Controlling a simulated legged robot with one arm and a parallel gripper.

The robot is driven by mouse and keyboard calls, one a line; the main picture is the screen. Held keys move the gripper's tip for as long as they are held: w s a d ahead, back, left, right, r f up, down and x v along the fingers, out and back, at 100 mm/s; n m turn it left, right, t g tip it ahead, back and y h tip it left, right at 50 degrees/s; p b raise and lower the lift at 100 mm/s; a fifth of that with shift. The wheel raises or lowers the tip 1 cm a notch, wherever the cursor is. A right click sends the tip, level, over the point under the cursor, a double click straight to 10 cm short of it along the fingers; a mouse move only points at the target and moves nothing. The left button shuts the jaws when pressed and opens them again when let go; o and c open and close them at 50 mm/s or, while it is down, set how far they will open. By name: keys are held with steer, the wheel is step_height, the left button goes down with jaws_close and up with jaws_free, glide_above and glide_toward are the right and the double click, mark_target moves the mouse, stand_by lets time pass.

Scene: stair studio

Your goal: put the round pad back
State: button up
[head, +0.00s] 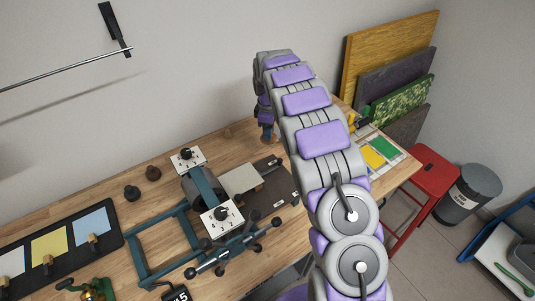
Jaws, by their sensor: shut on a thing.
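My gripper (268,133) is at the far end of my arm, pointing down over the back of the wooden bench. It is small and partly hidden by my own arm. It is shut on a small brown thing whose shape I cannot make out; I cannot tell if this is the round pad. Two small round dark things stand on the bench left of the press, a brown one (153,173) and a blackish one (132,193). I cannot tell whether either is a pad.
A teal roller press (157,245) fills the bench's middle. A dark tray (112,239) with coloured sheets lies left. Coloured cards (383,146) lie right, near leaning boards (388,55). A red stool (434,172) and a grey bin (470,190) stand beyond the bench's right end.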

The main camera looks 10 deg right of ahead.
steer(key=w+f+n, duration=0.1)
steer(key=f, duration=0.1)
steer(key=w+f+n, duration=0.1)
steer(key=f+n, duration=0.1)
steer(key=f, duration=0.1)
steer(key=w+f+n+b, duration=0.1)
steer(key=f, duration=0.2)
steer(key=shift+w+d+f+n, duration=0.2)
steer(key=shift+w+f+n, duration=0.05)
steer(key=shift+n, duration=0.05)
steer(key=f, duration=0.1)
steer(key=d+f, duration=0.1)
steer(key=f+b, duration=0.1)
steer(key=shift+d+f, duration=0.25)
steer(key=shift+a, duration=0.4)
steer(key=o, duration=0.6)
steer(key=shift+a, duration=0.2)
steer(key=o, duration=0.3)
steer(key=shift+d, duration=0.15)
steer(key=shift+o, duration=0.2)
steer(key=shift+d, duration=0.3)
